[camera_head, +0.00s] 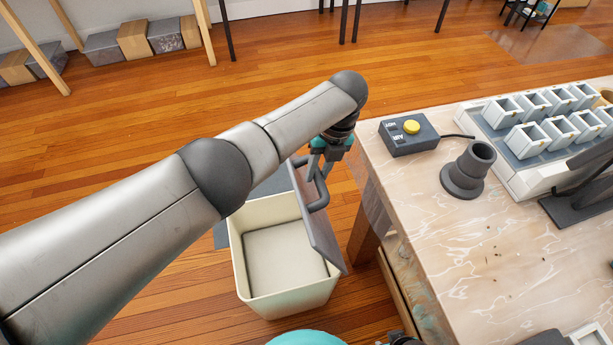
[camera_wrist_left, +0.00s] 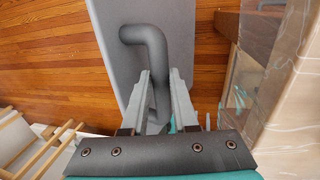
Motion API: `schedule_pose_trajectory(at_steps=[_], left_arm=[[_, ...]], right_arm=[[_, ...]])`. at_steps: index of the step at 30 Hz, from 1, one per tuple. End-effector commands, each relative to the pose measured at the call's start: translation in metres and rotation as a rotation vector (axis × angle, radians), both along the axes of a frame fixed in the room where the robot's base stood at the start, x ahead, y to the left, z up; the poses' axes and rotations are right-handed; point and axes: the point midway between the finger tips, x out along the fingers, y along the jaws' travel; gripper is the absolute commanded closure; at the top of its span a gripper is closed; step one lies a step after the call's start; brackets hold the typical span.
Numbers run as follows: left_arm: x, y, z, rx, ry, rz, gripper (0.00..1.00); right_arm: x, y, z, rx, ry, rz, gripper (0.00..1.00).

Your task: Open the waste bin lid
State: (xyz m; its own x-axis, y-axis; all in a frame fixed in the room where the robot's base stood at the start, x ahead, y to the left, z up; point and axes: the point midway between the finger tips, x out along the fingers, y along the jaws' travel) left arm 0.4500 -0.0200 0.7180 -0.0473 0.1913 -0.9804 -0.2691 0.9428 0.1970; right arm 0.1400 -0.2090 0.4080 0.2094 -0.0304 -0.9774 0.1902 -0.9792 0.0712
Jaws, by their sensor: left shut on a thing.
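The cream waste bin (camera_head: 285,262) stands on the floor left of the workbench. Its grey lid (camera_head: 322,232) is tilted up steeply on the bench side, and the empty-looking inside of the bin shows. A dark tubular handle (camera_head: 319,190) is fixed to the lid. My left gripper (camera_head: 322,158) is at the handle's upper end. My right gripper cannot be made out; only a dark piece shows at the bottom edge of the head view.
The workbench (camera_head: 480,260) is close on the right of the lid. On it are a control box with a yellow button (camera_head: 409,134), a dark grey stand (camera_head: 467,171) and a tray of white moulds (camera_head: 540,120). Open wooden floor (camera_head: 120,120) lies to the left.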

Motion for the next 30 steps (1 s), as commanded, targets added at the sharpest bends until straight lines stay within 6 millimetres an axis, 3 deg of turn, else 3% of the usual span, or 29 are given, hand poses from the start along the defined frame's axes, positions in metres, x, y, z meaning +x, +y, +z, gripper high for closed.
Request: schedule_pose_trajectory(at_steps=[1,19,20,27,30], left_arm=[[-0.0051,-0.0041,-0.0074,-0.006,0.014,0.000,1.00],[-0.0032,-0.0073,-0.0054,-0.003,0.016,0.002,1.00],[-0.0032,-0.0072,-0.0054,-0.003,0.016,0.002,0.72],[-0.0015,-0.0066,-0.0034,-0.001,0.011,0.002,0.45],[-0.0010,-0.0064,-0.0026,-0.001,0.010,0.002,0.43]], right_arm=[[0.0023,0.0019,-0.0006,0.002,-0.001,-0.001,0.50],[0.0070,0.0055,0.0031,0.004,0.001,0.000,0.50],[0.0070,0.0055,0.0031,0.004,0.001,0.000,0.50],[0.0069,0.0055,0.0033,0.004,0.001,0.000,0.50],[0.0068,0.0054,0.0033,0.004,0.001,0.000,0.50]])
